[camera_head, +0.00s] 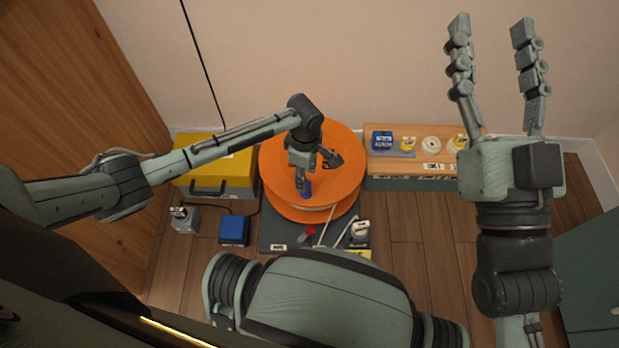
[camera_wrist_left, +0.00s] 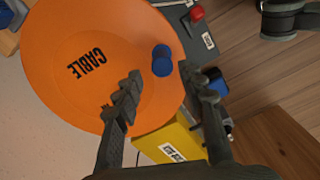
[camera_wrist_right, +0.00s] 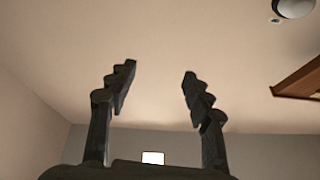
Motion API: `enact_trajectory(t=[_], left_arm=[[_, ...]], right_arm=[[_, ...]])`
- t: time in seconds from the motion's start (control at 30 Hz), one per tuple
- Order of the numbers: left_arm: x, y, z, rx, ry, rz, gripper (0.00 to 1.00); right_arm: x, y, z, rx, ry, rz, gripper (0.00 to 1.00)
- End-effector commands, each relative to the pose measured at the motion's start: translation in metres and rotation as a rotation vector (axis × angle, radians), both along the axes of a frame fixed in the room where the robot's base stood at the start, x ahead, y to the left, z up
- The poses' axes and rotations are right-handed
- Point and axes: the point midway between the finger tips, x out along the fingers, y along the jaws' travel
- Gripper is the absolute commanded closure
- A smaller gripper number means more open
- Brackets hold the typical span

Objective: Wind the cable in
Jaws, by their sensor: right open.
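The orange reel (camera_head: 345,150) stands on a dark grey base (camera_head: 270,235). It also fills much of the left wrist view (camera_wrist_left: 95,35), with the word CABLE on its face. A blue crank knob (camera_wrist_left: 162,60) sticks out of the reel's face, and it shows in the head view (camera_head: 306,189). A pale cable (camera_head: 325,225) runs from the reel's lower edge. My left gripper (camera_head: 302,172) is over the reel. Its fingers (camera_wrist_left: 160,85) are spread, with the knob beyond and between the tips; I cannot see contact. My right gripper (camera_head: 496,25) is open, empty and raised at the right.
A yellow case (camera_head: 235,170) stands left of the reel, with a blue box (camera_head: 234,230) in front. A wooden shelf (camera_head: 385,165) with small items stands at the right. A red knob (camera_head: 307,232) sits on the base's front. The floor at right (camera_head: 425,230) is clear.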

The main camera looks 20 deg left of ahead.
Motion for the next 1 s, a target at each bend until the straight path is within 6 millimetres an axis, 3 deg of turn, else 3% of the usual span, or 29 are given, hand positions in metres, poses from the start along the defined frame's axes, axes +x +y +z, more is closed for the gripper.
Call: enact_trajectory(t=[0.2, 0.4, 0.77, 1.0], left_arm=[[0.0, 0.0, -0.039, 0.002, 0.001, -0.001, 0.6], [0.0, 0.0, -0.063, 0.0, 0.0, -0.001, 0.6], [0.0, 0.0, -0.07, 0.0, -0.001, -0.001, 0.6], [0.0, 0.0, -0.07, 0.0, -0.001, -0.001, 0.86]], right_arm=[[-0.01, -0.01, 0.019, 0.058, -0.177, -0.016, 0.49], [-0.025, -0.018, 0.037, 0.106, -0.326, -0.027, 0.49], [-0.031, -0.022, 0.044, 0.123, -0.378, -0.031, 0.49], [-0.031, -0.022, 0.044, 0.123, -0.377, -0.031, 0.49]])
